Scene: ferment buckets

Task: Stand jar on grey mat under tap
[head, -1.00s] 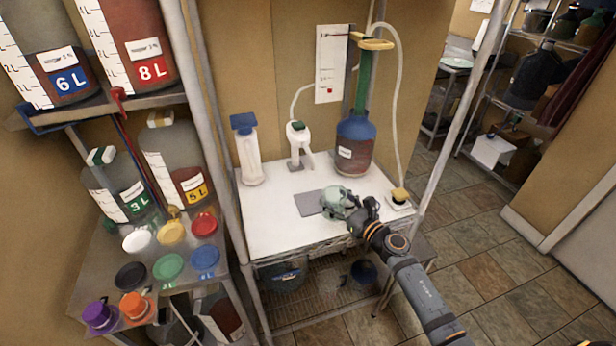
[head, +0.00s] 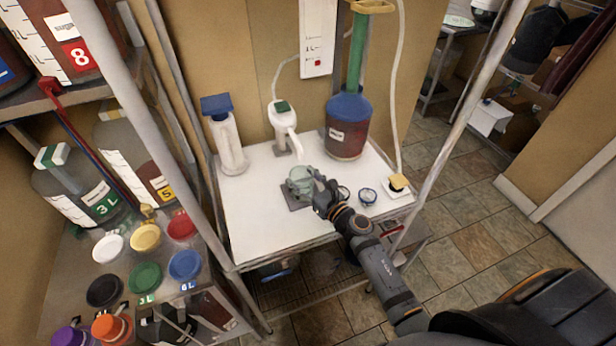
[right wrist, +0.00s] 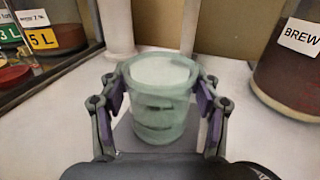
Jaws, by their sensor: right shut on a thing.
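The pale green glass jar (head: 299,181) is upright at the grey mat (head: 292,202) on the white table. My right gripper (head: 312,182) is shut on it from the front right. In the right wrist view the jar (right wrist: 158,100) stands between the two fingers (right wrist: 160,105), and the mat (right wrist: 128,136) shows below and around it. Whether its base touches the mat is hard to tell. The white tap (head: 284,118) with a green top stands just behind, its spout pointing toward the jar. My left gripper is not in view.
A blue-and-red brew vessel (head: 347,125) stands right of the tap, and a white cylinder with a blue top (head: 225,138) stands left. A small blue-rimmed dish (head: 367,196) and a yellow-topped block (head: 398,183) sit at the right. The table's front left is clear.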

